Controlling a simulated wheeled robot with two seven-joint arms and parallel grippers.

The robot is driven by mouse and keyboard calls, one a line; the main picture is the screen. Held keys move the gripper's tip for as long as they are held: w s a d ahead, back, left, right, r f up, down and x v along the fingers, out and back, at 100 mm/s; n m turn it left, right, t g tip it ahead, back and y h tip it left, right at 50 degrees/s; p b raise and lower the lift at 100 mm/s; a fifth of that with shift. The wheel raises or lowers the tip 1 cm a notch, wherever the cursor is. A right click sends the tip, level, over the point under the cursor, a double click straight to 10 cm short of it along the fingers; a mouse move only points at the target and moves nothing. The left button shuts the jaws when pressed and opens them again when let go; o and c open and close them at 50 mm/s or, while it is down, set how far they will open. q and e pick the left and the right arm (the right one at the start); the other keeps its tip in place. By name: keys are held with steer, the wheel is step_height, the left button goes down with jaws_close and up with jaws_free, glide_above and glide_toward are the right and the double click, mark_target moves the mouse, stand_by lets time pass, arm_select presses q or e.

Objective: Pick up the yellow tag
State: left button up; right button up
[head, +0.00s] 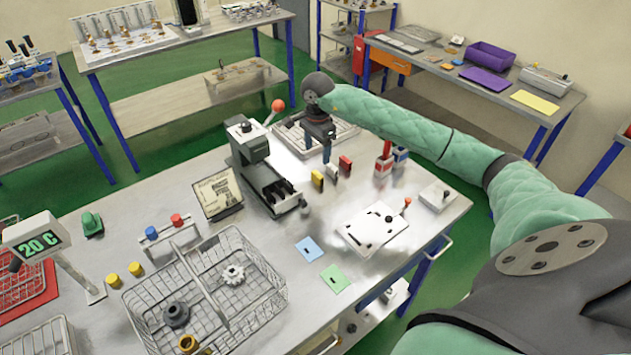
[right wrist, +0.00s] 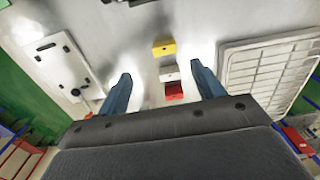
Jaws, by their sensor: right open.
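The yellow tag (head: 317,180) stands upright on the table, at the near end of a short row with a white tag (head: 331,171) and a red tag (head: 345,163). My right gripper (head: 326,158) points down just behind the row, its blue fingers open and empty. In the right wrist view the yellow tag (right wrist: 164,48) lies ahead of the fingertips, roughly centred between them. The white tag (right wrist: 170,73) and red tag (right wrist: 174,91) show between the fingers of the right gripper (right wrist: 161,70). My left gripper is not in view.
A press with a red-knobbed lever (head: 250,150) stands left of the tags. A wire tray (head: 290,131) lies behind. Red and blue bottles (head: 383,160) stand to the right, and a white plate fixture (head: 372,228) lies in front. Wire baskets (head: 150,300) fill the near left.

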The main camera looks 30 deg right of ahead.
mark_target(316, 175)
step_height(316, 175, down, 4)
steer(key=b, duration=0.3)
steer(key=shift+w, duration=0.15)
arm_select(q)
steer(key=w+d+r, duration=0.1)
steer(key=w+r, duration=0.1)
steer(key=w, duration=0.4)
arm_select(e)
steer(key=shift+f+p, duration=0.8)
steer(key=shift+f, duration=0.45)
steer(key=f+p, duration=0.3)
steer(key=f, duration=0.1)
steer(key=shift+w+f+p, duration=0.2)
steer(key=shift+f+p, duration=0.05)
steer(key=shift+p, duration=0.1)
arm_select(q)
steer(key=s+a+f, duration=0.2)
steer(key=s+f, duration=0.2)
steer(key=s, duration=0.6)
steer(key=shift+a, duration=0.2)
arm_select(e)
steer(key=shift+f, duration=0.35)
steer(key=c, duration=1)
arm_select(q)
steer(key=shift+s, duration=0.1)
arm_select(e)
steer(key=shift+c, duration=0.2)
